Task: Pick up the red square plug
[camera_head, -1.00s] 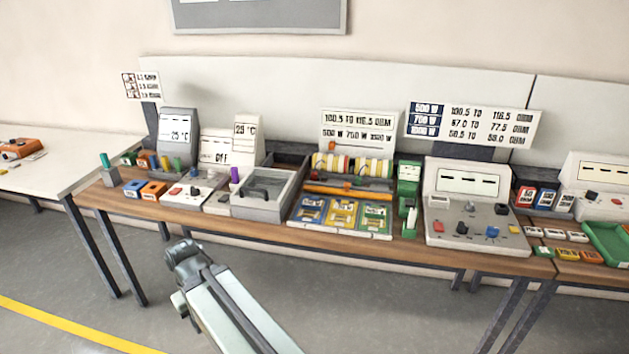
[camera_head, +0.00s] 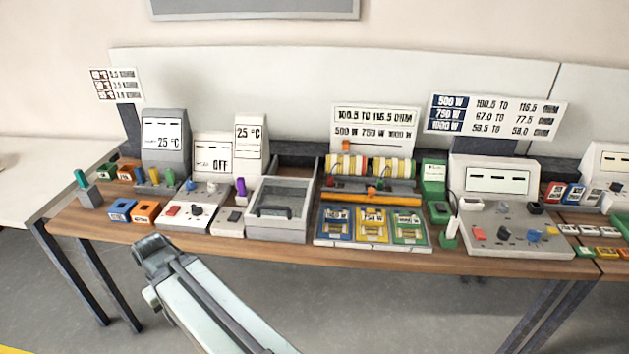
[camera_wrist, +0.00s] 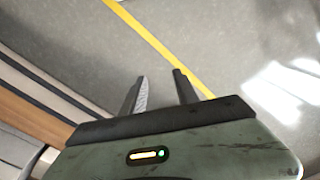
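A small red block (camera_head: 479,233), which looks like the red square plug, sits at the front left of the grey sloped meter console (camera_head: 510,245) on the right part of the bench. It is too small to see how it is seated. Another red piece (camera_head: 173,210) shows on the white control box at left. My gripper (camera_wrist: 160,76) is open and empty in the wrist view, its two fingers apart over bare floor. In the head view my arm's end (camera_head: 152,255) is in front of the bench's left part, well left of the meter console and touching nothing visible.
A black knob (camera_head: 504,235) and a blue knob (camera_head: 535,236) are right of the red block. A white-and-green upright tool (camera_head: 450,232) stands close on its left. A lidded grey tray (camera_head: 278,210) and colored cards (camera_head: 372,226) fill the bench's middle. The floor in front is clear.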

